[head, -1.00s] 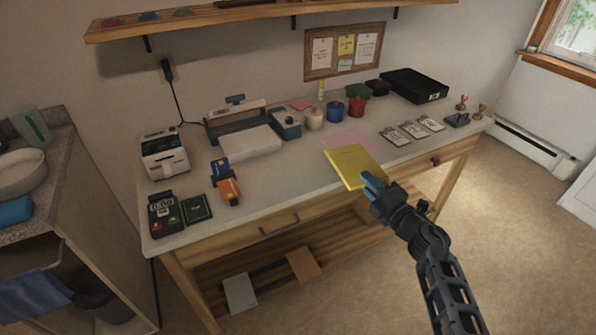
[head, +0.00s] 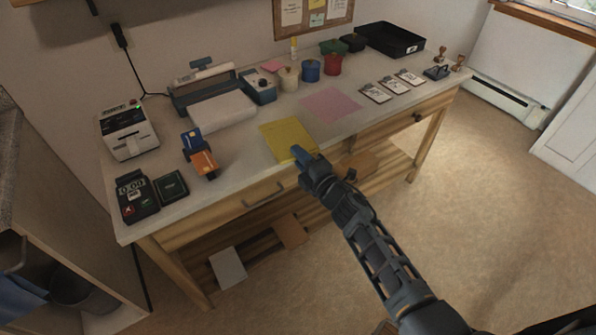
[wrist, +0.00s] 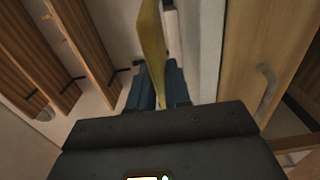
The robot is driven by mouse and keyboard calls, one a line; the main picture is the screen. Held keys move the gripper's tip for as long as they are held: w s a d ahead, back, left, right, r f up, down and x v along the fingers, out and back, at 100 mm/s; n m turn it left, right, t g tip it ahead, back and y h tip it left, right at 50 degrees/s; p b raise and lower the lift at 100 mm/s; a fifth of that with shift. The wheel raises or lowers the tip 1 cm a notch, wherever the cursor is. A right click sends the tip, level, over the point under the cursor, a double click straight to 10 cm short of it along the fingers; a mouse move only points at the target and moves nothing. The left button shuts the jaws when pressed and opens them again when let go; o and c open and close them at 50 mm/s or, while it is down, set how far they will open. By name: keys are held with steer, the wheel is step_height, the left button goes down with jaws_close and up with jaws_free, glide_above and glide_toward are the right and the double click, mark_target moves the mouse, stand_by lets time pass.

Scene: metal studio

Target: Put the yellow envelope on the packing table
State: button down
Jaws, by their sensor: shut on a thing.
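The yellow envelope (head: 286,137) is at the front edge of the packing table (head: 238,160), near the middle of its length. In the head view it covers part of the white top; I cannot tell whether it touches the surface. My gripper (head: 303,155) is shut on the envelope's near edge. In the wrist view the envelope (wrist: 151,50) is seen nearly edge-on between the blue fingers (wrist: 158,88). The gripper hides the envelope's near corner.
A pink sheet (head: 331,104) lies right of the envelope. An orange and blue tape dispenser (head: 200,155) stands to its left, a white paper stack (head: 215,112) behind left. Several cards (head: 393,86) lie at right. A drawer handle (head: 263,196) juts from the front.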

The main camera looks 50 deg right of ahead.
steer(key=shift+a+f+b, duration=0.15)
steer(key=shift+f+b, duration=0.7)
steer(key=shift+f, duration=1.2)
steer(key=shift+f, duration=0.15)
steer(key=c, duration=1.1)
jaws_free()
steer(key=v, duration=1.2)
steer(key=shift+r+b, duration=0.2)
steer(key=shift+b, duration=0.15)
